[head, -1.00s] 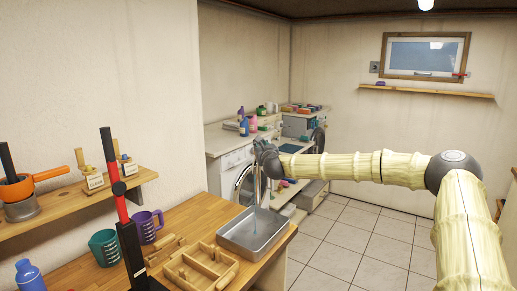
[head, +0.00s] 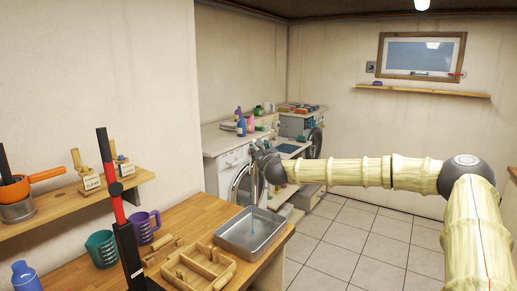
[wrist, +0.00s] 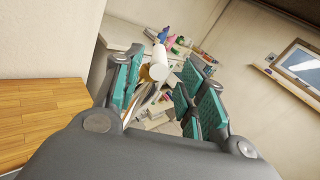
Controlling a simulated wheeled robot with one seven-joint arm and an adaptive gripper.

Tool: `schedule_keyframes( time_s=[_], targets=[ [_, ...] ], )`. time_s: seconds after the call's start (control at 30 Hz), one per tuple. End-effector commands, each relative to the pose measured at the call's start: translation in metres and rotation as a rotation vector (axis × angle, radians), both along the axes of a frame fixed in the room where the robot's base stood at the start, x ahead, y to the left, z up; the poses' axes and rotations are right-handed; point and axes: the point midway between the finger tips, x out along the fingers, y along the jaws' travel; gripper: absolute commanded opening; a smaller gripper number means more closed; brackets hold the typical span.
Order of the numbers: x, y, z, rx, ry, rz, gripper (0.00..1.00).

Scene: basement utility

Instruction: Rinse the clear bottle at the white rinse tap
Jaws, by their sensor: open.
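My gripper (head: 262,162) is at the far end of my outstretched arm, above and behind the metal basin (head: 283,224) on the wooden counter. In the wrist view my gripper (wrist: 170,88) is open, its teal pads apart. A white cylinder (wrist: 158,62) shows between the fingers, apparently beyond them; I cannot tell whether it is the rinse tap. A thin upright part and a pale blue streak (head: 253,222) show over the basin; I cannot tell whether the streak is water. I cannot make out the clear bottle in either view.
The wooden counter (head: 205,213) holds a wooden divided tray (head: 222,280), a teal jug (head: 103,249), a purple jug (head: 143,228) and a blue bottle (head: 24,278). A red and black upright post (head: 116,205) stands at its left. Tiled floor (head: 365,240) is clear at right.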

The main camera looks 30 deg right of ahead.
Motion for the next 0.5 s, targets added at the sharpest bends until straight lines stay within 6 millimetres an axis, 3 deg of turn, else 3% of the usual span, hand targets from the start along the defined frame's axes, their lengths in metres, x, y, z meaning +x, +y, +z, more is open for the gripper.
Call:
schedule_keyframes(
  time_s=[0.2,0.5],
  targets=[
    [-0.039,0.012,0.000,0.003,-0.001,0.000,0.41],
    [-0.070,0.022,0.000,0.002,-0.001,-0.001,0.41]
  ],
)
